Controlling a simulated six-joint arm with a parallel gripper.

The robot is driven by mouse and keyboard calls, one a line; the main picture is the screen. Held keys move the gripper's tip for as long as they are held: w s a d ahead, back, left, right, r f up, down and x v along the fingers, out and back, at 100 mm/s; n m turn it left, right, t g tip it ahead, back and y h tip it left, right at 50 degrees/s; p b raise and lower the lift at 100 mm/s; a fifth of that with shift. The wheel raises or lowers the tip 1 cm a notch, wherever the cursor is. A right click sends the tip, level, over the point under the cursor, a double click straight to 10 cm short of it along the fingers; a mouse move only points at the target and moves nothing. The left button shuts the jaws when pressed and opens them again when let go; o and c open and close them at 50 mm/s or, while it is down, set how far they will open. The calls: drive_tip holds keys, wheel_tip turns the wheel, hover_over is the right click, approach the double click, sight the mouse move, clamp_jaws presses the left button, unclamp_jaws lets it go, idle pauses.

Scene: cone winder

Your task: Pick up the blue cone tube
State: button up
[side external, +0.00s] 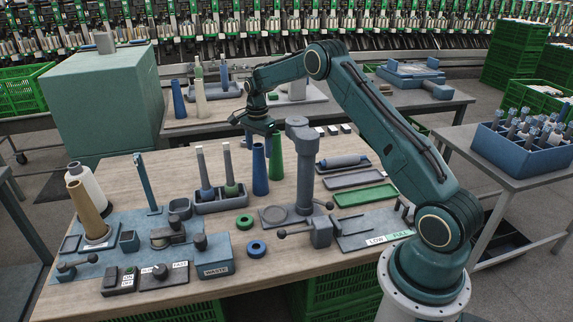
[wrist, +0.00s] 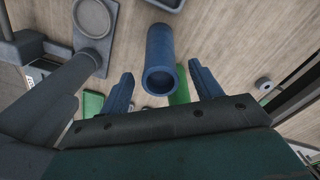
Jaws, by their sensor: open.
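The blue cone tube (side external: 260,172) stands upright on the wooden table, just left of a green cone tube (side external: 277,160). My gripper (side external: 262,138) is above the blue tube's top, pointing down. In the wrist view the blue cone tube (wrist: 160,50) shows its open round end between the two spread fingers of my gripper (wrist: 161,74). There is a gap on each side, and neither finger visibly touches it. The green tube (wrist: 181,88) is partly hidden behind it, close to the right finger.
A dark rack (side external: 221,198) with two tall spindles stands to the left. Another blue cone (side external: 178,99) stands on the back table.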

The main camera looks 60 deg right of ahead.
sight(259, 155)
drive_tip(key=shift+a+f, duration=0.1)
drive_tip(key=shift+f, duration=1.65)
drive_tip(key=c, duration=1)
